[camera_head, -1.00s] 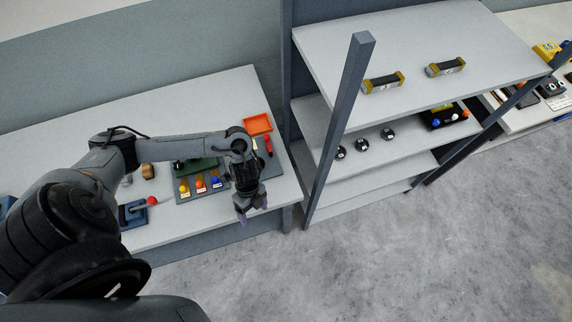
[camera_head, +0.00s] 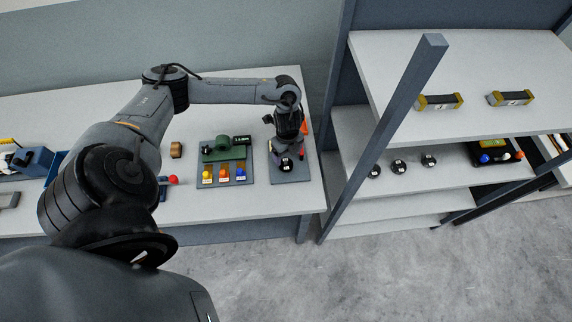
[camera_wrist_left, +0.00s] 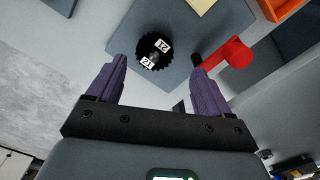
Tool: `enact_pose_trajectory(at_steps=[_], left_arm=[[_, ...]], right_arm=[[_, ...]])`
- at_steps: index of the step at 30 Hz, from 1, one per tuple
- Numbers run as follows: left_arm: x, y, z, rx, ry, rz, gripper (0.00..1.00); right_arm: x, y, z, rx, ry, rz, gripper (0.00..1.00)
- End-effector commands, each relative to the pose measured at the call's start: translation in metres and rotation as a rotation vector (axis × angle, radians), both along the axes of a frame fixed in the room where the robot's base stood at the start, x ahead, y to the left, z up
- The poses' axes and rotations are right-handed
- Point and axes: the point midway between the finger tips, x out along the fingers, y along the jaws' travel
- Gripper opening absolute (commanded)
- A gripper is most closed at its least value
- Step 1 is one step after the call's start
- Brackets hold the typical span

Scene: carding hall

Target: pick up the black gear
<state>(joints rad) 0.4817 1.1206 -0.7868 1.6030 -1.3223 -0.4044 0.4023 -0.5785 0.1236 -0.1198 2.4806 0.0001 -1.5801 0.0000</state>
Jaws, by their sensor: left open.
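The black gear (camera_wrist_left: 144,47) is a toothed dark disc with white number labels. It lies on a grey mat (camera_wrist_left: 190,55) on the table in the left wrist view. In the head view the gear (camera_head: 286,166) shows just below my left gripper (camera_head: 284,151). In the wrist view the purple fingers of my left gripper (camera_wrist_left: 158,70) are spread apart and empty. The gear appears between and beyond the fingertips. I cannot tell the exact gap. My right gripper is not in view.
A red-headed tool (camera_wrist_left: 237,53) lies close to the right finger. An orange tray (camera_wrist_left: 281,7) is beyond it. A mat with a green machine (camera_head: 224,149) and coloured knobs is to the left. Several items stand on the shelf unit (camera_head: 450,65), whose post (camera_head: 385,135) is to the right.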

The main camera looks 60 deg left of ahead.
Motion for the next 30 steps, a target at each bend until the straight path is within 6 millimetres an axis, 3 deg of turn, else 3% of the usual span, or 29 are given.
enact_pose_trajectory(at_steps=[13,23,30], left_arm=[[-0.008,0.001,-0.047,0.0,0.003,0.001,0.8],[-0.008,0.001,-0.052,0.001,0.0,0.0,0.8],[-0.008,0.001,-0.052,0.001,0.0,0.0,0.45]], right_arm=[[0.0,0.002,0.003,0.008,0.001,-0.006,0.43],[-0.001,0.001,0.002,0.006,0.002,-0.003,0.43],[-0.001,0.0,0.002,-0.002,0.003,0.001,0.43]])
